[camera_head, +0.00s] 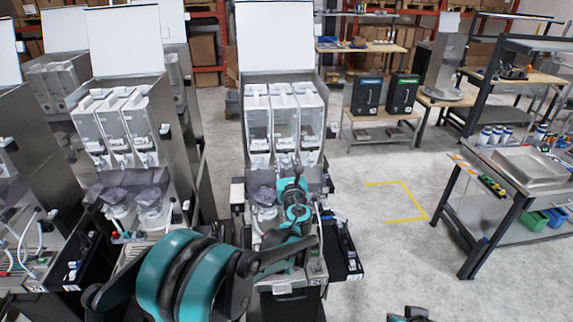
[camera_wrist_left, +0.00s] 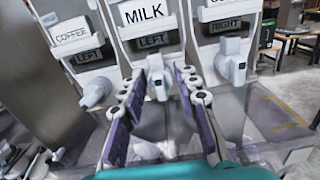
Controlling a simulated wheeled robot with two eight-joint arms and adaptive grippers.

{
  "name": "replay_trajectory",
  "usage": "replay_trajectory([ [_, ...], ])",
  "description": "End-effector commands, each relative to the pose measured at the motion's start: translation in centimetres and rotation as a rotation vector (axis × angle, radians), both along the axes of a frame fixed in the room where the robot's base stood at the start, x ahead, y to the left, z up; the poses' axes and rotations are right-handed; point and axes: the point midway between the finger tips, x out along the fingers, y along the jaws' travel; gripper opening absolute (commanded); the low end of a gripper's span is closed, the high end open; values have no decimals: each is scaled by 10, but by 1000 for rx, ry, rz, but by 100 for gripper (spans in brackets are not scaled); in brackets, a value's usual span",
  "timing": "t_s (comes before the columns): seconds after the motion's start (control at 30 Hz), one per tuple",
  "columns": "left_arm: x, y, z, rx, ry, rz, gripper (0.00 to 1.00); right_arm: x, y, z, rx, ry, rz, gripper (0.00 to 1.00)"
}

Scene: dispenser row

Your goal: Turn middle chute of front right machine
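The front right machine (camera_head: 280,78) holds three clear canisters in a row. In the left wrist view, their labels read COFFEE, MILK and a cut-off word on the right. The middle chute (camera_wrist_left: 157,82), a pale spout below the MILK canister (camera_wrist_left: 150,18), points toward the camera. My left gripper (camera_head: 292,182) is in front of this machine at chute height. In the left wrist view its two fingers (camera_wrist_left: 160,84) stand apart on either side of the middle chute, with gaps visible. Contact cannot be made out. My right gripper's fingers do not show.
The left chute (camera_wrist_left: 96,92) and right chute (camera_wrist_left: 231,66) flank the fingers closely. A similar machine (camera_head: 120,115) stands to the left. A workbench (camera_head: 515,190) is on the right, with open floor (camera_head: 375,240) between it and the machine.

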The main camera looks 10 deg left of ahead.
Motion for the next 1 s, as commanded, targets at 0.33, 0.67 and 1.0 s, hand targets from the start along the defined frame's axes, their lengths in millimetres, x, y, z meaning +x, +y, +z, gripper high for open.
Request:
replay_trajectory([
  [0.33,0,0,0,-1,0,0,0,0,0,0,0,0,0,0],
  [0.67,0,0,-1,-37,-11,0,0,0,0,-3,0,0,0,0],
  [1.0,0,1,-2,-251,-72,1,0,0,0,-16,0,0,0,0],
])
